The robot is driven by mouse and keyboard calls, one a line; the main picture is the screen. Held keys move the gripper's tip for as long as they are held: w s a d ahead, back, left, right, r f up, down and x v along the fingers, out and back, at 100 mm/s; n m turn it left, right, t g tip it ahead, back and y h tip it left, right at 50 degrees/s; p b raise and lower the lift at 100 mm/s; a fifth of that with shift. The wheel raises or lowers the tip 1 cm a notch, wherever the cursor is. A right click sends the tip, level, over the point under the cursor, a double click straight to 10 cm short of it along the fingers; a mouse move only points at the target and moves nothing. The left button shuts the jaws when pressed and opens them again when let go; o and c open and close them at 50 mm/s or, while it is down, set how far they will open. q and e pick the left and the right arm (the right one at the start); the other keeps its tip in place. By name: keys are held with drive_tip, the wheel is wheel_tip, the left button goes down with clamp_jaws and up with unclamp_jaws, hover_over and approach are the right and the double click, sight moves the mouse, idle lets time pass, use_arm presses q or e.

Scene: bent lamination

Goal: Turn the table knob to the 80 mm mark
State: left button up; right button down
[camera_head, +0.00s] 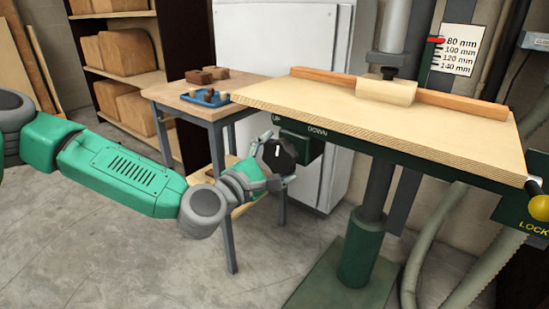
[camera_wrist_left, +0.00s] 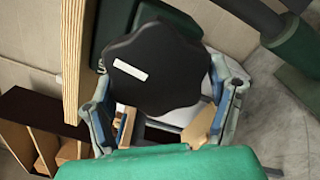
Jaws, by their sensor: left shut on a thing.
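The table knob (camera_head: 277,156) is black and lobed with a white mark, on a dark green box below the table's front left edge. The wooden machine table (camera_head: 375,105) stands on a green column. My left gripper (camera_head: 268,172) is shut on the knob; in the left wrist view its fingers lie on both sides of the black knob (camera_wrist_left: 160,72). The white scale (camera_head: 457,50) reads 80 mm at the top down to 140 mm. The red pointer (camera_head: 436,40) is level with the 80 mm label. My right gripper is out of view.
A lock handle with a yellow ball (camera_head: 540,207) is at the right. A white cabinet (camera_head: 270,60) and shelves stand behind. Grey hoses run at lower right.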

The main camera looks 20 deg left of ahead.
use_arm(q)
drive_tip(key=shift+s+d+f+g, duration=0.15)
drive_tip(key=shift+s+d+f, duration=0.05)
drive_tip(key=shift+f, duration=0.3)
drive_tip(key=shift+s+d+f+g, duration=0.15)
drive_tip(key=shift+f, duration=0.3)
drive_tip(key=o, duration=1)
drive_tip(key=shift+o, duration=0.2)
drive_tip(key=shift+w+d+r, duration=0.1)
drive_tip(key=shift+w, duration=0.1)
drive_tip(key=shift+w+a+r, duration=0.1)
drive_tip(key=shift+a+r, duration=0.1)
drive_tip(key=shift+r, duration=0.05)
drive_tip(key=v, duration=1.2)
drive_tip(key=shift+f, duration=0.25)
